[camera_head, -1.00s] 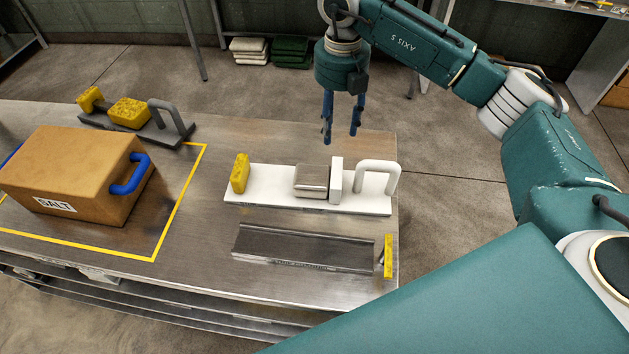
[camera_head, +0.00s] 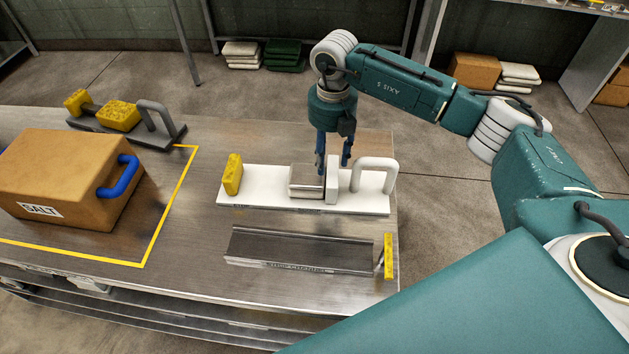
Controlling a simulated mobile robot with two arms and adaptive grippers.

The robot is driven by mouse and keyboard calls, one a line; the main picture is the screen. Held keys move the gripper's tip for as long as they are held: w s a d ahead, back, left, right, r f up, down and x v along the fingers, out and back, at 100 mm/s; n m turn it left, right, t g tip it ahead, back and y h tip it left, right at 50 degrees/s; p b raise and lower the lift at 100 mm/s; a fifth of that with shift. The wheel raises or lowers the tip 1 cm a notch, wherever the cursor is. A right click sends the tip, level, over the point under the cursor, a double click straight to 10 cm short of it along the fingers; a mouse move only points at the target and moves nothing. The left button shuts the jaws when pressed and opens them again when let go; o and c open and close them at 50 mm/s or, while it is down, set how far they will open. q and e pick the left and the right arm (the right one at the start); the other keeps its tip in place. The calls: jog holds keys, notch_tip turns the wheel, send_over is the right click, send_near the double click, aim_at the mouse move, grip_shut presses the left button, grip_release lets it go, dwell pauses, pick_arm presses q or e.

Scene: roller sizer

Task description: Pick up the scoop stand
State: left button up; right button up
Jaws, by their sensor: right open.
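A white stand (camera_head: 262,200) lies near the right end of the steel table. It is a flat base bearing a yellow block (camera_head: 233,175) at its left, a metal box-shaped piece (camera_head: 305,182), an upright white plate (camera_head: 332,188) and a white arched handle (camera_head: 388,172) at its right. I cannot tell for certain that it is the scoop stand. My right gripper (camera_head: 333,170) points down with its fingers apart at the far side of the metal piece and plate. Whether they touch is unclear. My left gripper is not in view.
A dark channel-shaped tray (camera_head: 300,250) with a yellow end piece (camera_head: 388,256) lies in front. A brown SALT box (camera_head: 70,180) with blue handles sits inside yellow tape at left. Behind it is a dark stand (camera_head: 168,136) with yellow blocks and a grey handle.

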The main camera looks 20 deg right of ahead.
aim_at(329, 170)
notch_tip(329, 170, down, 4)
jog(key=shift+s+d+r+p, duration=0.1)
jog(key=shift+r+p, duration=0.15)
jog(key=shift+p, duration=0.5)
jog(key=shift+f, duration=0.35)
grip_shut()
jog(key=shift+r, duration=0.1)
